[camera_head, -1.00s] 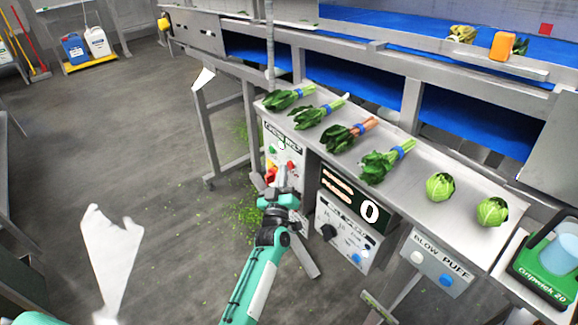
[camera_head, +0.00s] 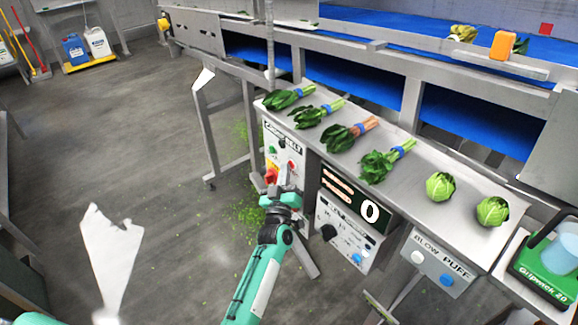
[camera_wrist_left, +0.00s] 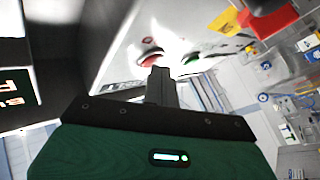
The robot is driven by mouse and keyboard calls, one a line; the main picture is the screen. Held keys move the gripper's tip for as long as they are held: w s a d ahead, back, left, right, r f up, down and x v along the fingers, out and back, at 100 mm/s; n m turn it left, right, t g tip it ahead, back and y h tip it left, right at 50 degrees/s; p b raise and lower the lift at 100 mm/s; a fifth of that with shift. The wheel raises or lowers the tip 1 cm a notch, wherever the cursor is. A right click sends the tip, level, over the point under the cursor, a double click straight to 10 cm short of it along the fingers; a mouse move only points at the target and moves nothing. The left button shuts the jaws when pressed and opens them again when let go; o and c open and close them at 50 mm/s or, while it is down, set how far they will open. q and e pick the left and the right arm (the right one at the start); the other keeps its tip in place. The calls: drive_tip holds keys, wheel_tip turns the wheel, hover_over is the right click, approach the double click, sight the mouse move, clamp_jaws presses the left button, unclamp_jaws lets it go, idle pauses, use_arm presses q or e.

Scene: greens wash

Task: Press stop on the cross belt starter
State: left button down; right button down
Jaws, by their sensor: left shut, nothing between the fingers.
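The cross belt starter (camera_head: 296,148) is a pale box at the left end of the steel bench. It bears a green button (camera_head: 273,150), a red button (camera_head: 291,163) and a red and yellow switch (camera_head: 271,175). My left gripper (camera_head: 284,180) is shut and empty, just in front of the lower part of the box. In the left wrist view, the shut fingers (camera_wrist_left: 160,85) point at the red button (camera_wrist_left: 152,58), with the green button (camera_wrist_left: 190,60) beside it. Whether the tips touch the red button I cannot tell. My right gripper is out of view.
Bunched greens (camera_head: 336,138) and two round heads (camera_head: 440,186) lie on the bench top. Open floor (camera_head: 130,130) lies to the left.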

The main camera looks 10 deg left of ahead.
use_arm(q)
drive_tip(key=shift+s, duration=0.1)
drive_tip(key=shift+s+a+p, duration=0.4)
drive_tip(key=shift+s+a, duration=0.1)
drive_tip(key=shift+s, duration=0.05)
drive_tip(key=s+a+p, duration=0.1)
drive_tip(key=s, duration=0.1)
drive_tip(key=s+a+p, duration=0.1)
drive_tip(key=s+a, duration=0.1)
idle(0.6)
idle(0.5)
